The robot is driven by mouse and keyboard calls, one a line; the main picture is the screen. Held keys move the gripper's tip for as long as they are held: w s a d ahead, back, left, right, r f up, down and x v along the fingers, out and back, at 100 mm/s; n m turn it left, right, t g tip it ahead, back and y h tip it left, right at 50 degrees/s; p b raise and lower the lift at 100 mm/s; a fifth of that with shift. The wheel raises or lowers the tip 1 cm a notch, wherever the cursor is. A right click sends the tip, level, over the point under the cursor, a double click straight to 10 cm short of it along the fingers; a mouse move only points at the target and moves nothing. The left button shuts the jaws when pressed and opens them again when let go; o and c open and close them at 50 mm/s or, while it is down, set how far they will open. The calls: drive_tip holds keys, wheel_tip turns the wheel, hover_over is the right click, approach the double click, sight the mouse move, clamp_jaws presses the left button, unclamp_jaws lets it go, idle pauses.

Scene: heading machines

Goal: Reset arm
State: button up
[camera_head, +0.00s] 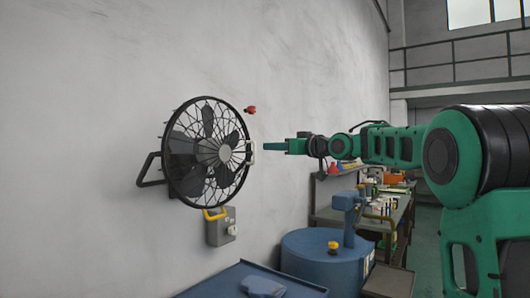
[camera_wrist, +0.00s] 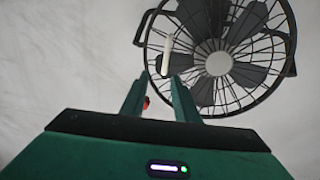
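My green arm reaches in from the right in the head view. My gripper (camera_head: 272,146) points left toward the wall fan, a little right of its rim and apart from it. In the wrist view, my gripper's two fingers (camera_wrist: 158,96) stand apart with nothing held between them. The black caged fan (camera_head: 208,150) hangs on the wall and also shows at the top of the wrist view (camera_wrist: 217,62). A white handle (camera_head: 250,152) is at the fan's right rim; it shows ahead of the fingers in the wrist view (camera_wrist: 168,52).
A red knob (camera_head: 250,110) sits on the wall above my gripper. A grey switch box (camera_head: 221,227) with a yellow handle is below the fan. A blue drum-like machine (camera_head: 325,262) and a cluttered workbench (camera_head: 335,218) stand below my arm. The wall is close on the left.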

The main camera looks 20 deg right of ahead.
drive_tip(key=shift+v, duration=0.95)
drive_tip(key=s+d+f+m+g+h, duration=0.3)
drive_tip(key=s+d+f+g+h, duration=0.15)
drive_tip(key=s+f, duration=0.65)
drive_tip(key=s+d+f+m+g+h, duration=0.3)
drive_tip(key=s+d+f, duration=0.3)
drive_tip(key=f, duration=0.9)
drive_tip(key=s+f+m+g, duration=0.1)
drive_tip(key=s+f+g, duration=0.2)
drive_tip(key=s+f, duration=0.3)
drive_tip(key=s+a+f+m+g, duration=0.1)
drive_tip(key=s+f, duration=0.5)
drive_tip(key=s, duration=1.1)
drive_tip(key=s+a+f+m+g, duration=0.1)
drive_tip(key=s+f+m+g, duration=0.2)
drive_tip(key=s, duration=0.8)
wheel_tip(320, 180, down, 4)
drive_tip(key=shift+s+r+g, duration=0.1)
drive_tip(key=shift+s+g, duration=0.2)
drive_tip(key=shift+g, duration=0.75)
